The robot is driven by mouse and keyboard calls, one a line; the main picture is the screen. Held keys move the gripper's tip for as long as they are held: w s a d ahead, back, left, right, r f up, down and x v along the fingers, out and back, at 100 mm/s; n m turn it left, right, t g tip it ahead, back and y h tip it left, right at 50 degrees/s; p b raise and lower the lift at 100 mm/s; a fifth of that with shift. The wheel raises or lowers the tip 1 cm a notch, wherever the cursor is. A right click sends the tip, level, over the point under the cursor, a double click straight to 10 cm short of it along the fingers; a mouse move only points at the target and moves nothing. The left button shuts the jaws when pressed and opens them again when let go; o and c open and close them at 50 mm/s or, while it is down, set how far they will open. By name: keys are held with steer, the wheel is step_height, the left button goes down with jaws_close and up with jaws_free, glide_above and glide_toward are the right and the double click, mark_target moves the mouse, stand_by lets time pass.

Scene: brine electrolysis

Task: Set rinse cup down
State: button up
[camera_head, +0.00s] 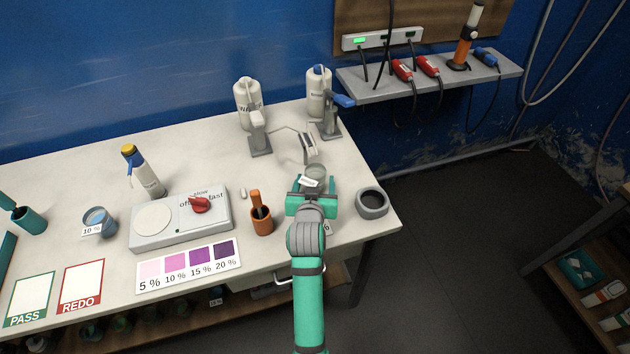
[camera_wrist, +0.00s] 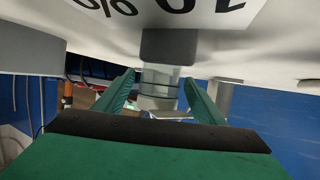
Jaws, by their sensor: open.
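A clear glass cup (camera_head: 315,172), which looks like the rinse cup, stands near the right end of the table, with a small white label in front of it. My gripper (camera_head: 312,186) is at the cup's near side, low over the table. The wrist view is upside down, with the table on top. There the cup (camera_wrist: 158,88) shows between the two green fingers, which stand apart on either side with visible gaps. A dark grey block (camera_wrist: 168,46) is at the cup's lower end. My gripper hides part of the cup in the head view.
A grey ring holder (camera_head: 372,203) stands close to the right of my gripper, near the table's edge. An orange pot (camera_head: 262,218) and the stirrer plate (camera_head: 180,222) are to the left. A metal clamp stand (camera_head: 258,135) and white bottles (camera_head: 319,92) stand behind.

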steer(key=v, duration=1.1)
steer(key=shift+f, duration=0.1)
